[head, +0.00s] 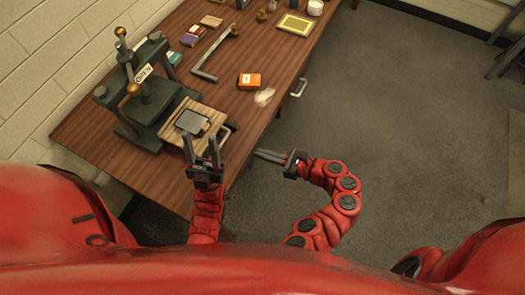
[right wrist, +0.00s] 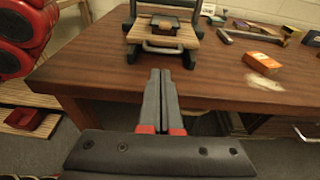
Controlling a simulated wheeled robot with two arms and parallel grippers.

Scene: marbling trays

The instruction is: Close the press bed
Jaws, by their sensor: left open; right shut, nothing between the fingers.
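The dark green press (head: 148,95) stands at the left end of the brown table, with an "OPEN" sign on its front and brass-coloured knobs on top. Its wooden bed (head: 174,117) is slid out toward me and carries a dark plate (head: 191,122). A metal handle (head: 226,133) is on the bed's front edge. The bed (right wrist: 138,33) and handle (right wrist: 163,48) also show in the right wrist view. My left gripper (head: 202,138) is open at the bed's near edge, with nothing visible between its fingers. My right gripper (head: 257,154) is shut and empty, off the table's front edge, pointing toward the handle.
An orange box (head: 249,80) and a pale smear (head: 264,97) are on the table right of the press. A long metal bar tool (head: 212,58) lies behind them. A yellow-framed tray (head: 295,25) and small jars are at the far end. A drawer handle (head: 299,87) sticks out in front.

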